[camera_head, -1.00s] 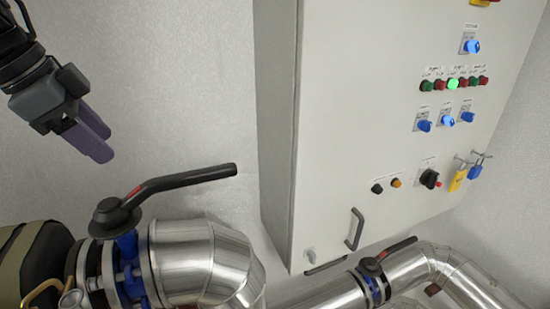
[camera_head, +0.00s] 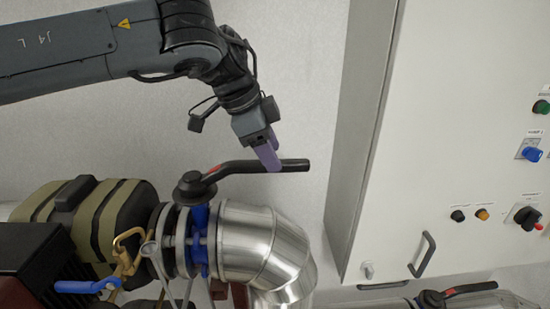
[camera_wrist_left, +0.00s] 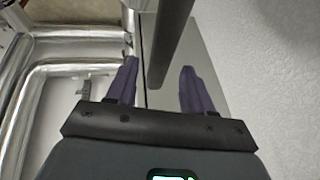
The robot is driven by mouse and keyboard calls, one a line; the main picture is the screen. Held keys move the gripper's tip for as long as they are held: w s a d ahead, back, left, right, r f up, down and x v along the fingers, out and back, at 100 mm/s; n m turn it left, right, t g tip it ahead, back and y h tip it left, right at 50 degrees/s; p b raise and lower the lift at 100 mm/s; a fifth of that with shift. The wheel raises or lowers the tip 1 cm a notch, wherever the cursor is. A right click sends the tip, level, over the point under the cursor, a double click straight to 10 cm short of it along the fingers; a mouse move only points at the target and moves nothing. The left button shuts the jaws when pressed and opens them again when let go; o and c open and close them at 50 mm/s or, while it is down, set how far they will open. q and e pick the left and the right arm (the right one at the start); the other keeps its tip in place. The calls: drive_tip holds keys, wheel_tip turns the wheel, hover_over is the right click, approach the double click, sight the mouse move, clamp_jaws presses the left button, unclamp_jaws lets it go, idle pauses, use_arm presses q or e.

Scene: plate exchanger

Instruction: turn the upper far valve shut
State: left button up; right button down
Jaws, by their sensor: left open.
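A valve with a long black lever handle (camera_head: 245,167) and a blue stem (camera_head: 199,222) sits on a silver pipe left of centre in the head view. The lever points right, roughly along the wall. My left gripper (camera_head: 269,157) has purple fingers that overlap the lever's outer half. In the left wrist view my left gripper (camera_wrist_left: 159,64) is open, and the dark lever bar (camera_wrist_left: 172,38) passes between its fingers. I cannot tell whether they touch. A second black lever (camera_head: 468,290) shows at the bottom right. My right gripper is out of view.
A white control cabinet (camera_head: 430,110) with knobs and a door handle (camera_head: 424,255) stands to the right. A silver pipe elbow (camera_head: 262,245) lies under the lever. A strapped olive-green cover (camera_head: 135,215) and a blue lever (camera_head: 85,287) are at left.

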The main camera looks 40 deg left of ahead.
use_arm(q)
drive_tip(key=shift+x, duration=1.2)
clamp_jaws()
